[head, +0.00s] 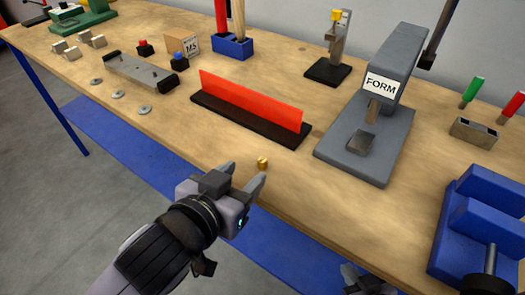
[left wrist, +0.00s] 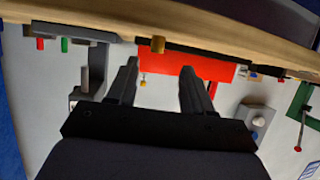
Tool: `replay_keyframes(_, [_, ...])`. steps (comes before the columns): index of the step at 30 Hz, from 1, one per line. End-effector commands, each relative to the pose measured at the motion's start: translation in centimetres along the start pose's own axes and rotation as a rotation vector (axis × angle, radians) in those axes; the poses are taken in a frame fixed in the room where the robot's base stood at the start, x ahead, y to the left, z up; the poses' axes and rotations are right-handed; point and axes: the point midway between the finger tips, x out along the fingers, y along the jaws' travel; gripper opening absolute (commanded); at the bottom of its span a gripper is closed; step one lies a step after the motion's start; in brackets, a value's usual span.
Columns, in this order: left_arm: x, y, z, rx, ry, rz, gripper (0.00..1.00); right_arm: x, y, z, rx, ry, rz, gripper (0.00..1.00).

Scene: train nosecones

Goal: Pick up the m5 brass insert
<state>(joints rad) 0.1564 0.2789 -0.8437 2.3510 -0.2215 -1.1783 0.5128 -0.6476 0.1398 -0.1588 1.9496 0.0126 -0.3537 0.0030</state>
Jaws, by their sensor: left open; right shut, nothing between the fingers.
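The small brass insert (head: 262,163) stands on the bare wood near the front edge of the bench. In the left wrist view the insert (left wrist: 158,44) shows above the fingertips, between their two lines. My left gripper (head: 246,178) is open and empty at the bench's front edge, just short of the insert and apart from it. Its two spread fingers also show in the left wrist view (left wrist: 158,68). My right gripper (head: 362,274) is only partly in view at the bottom edge, shut and away from the insert.
A red upright plate on a black base (head: 250,121) stands behind the insert. A grey press marked FORM (head: 335,155) is to the right, with a blue fixture (head: 470,235) at far right. Washers (head: 118,95) and a grey block (head: 140,70) lie left. The wood around the insert is clear.

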Motion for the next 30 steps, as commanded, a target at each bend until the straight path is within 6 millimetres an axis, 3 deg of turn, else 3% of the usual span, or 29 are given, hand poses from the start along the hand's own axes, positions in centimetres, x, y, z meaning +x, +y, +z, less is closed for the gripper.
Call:
replay_keyframes(16, [5.8,0.4,0.1,0.0,0.0,0.001,0.51,0.1,-0.1,0.4,0.001,-0.005,-0.001,0.0])
replay_keyframes(27, [6.6,0.4,0.1,0.0,0.0,0.001,0.51,0.1,-0.1,0.4,0.001,-0.005,-0.002,0.0])
replay_keyframes(28, [6.6,0.4,0.1,0.0,0.0,0.001,0.44,0.1,-0.1,0.4,0.001,-0.005,-0.002,0.0])
replay_keyframes(30, [6.6,0.4,0.1,0.0,0.0,0.001,0.22,0.1,-0.1,0.4,0.001,-0.005,-0.001,0.0])
